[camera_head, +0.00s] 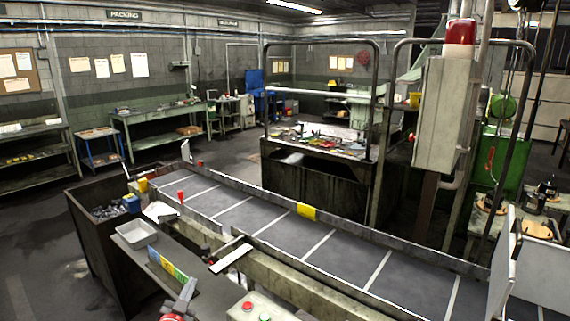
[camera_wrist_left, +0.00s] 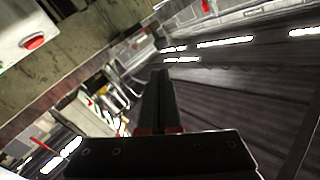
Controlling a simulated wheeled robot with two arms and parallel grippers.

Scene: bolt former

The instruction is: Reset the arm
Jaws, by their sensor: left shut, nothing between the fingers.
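My left gripper (camera_head: 189,284) shows at the bottom of the head view, low and left of centre, beside the control box with red and green buttons (camera_head: 262,308). In the left wrist view its two dark fingers (camera_wrist_left: 160,75) lie together, with small red parts at their base. Nothing shows between them. The gripper touches nothing that I can make out. My right gripper is not in view.
A grey conveyor (camera_head: 300,238) with light cross bars runs across the front. A dark bin of metal parts (camera_head: 100,232) and a pale tray (camera_head: 137,234) stand at left. A post-mounted cabinet with a red lamp (camera_head: 440,115) rises at right. Open floor lies at far left.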

